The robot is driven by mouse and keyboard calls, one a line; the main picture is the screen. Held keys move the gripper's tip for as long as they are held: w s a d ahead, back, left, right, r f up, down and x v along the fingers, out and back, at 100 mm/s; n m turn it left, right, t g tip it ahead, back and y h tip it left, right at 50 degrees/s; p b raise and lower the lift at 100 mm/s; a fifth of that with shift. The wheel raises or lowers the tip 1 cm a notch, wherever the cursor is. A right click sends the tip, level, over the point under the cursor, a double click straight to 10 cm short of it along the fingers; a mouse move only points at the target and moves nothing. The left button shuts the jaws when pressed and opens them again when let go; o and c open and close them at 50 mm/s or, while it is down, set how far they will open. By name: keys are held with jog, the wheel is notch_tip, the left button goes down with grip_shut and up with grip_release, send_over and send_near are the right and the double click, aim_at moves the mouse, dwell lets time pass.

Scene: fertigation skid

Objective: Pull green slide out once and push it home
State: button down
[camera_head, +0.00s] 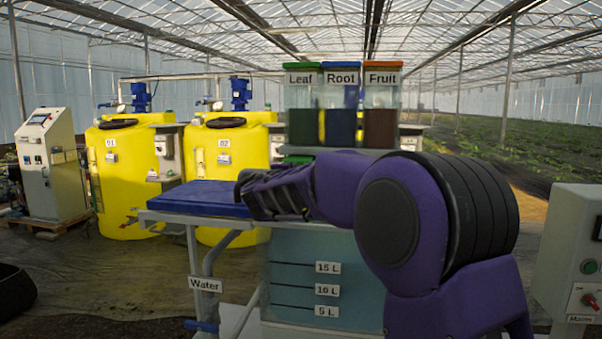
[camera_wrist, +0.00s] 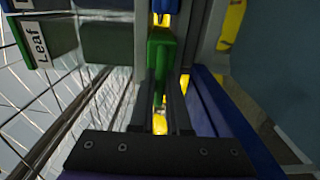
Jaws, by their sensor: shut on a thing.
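The green slide (camera_wrist: 160,55) sits below the Leaf hopper, and its green end lies between my gripper's two dark fingers in the wrist view. My gripper (camera_wrist: 161,85) is shut on it. In the head view a strip of green (camera_head: 297,159) shows under the Leaf hopper (camera_head: 302,105), just above my arm. My gripper (camera_head: 245,187) is seen from behind there, over the blue tray, and its fingertips are hidden. How far the slide stands out cannot be told.
The Root hopper (camera_head: 341,105) and Fruit hopper (camera_head: 381,105) stand right of Leaf. The blue tray (camera_head: 195,197) lies close under my gripper. A clear water tank (camera_head: 300,265) stands below. A control box (camera_head: 570,250) is at the right.

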jog(key=shift+b+v, duration=0.55)
jog(key=shift+v, duration=0.45)
jog(key=shift+s, duration=0.1)
jog(key=shift+p+x, duration=0.3)
jog(key=shift+x, duration=2.9)
jog(key=c, duration=1.3)
grip_release()
jog(key=shift+w+r, duration=0.1)
jog(key=shift+w, duration=0.1)
jog(key=shift+c, duration=0.2)
jog(key=o, duration=0.6)
jog(key=shift+s, duration=0.1)
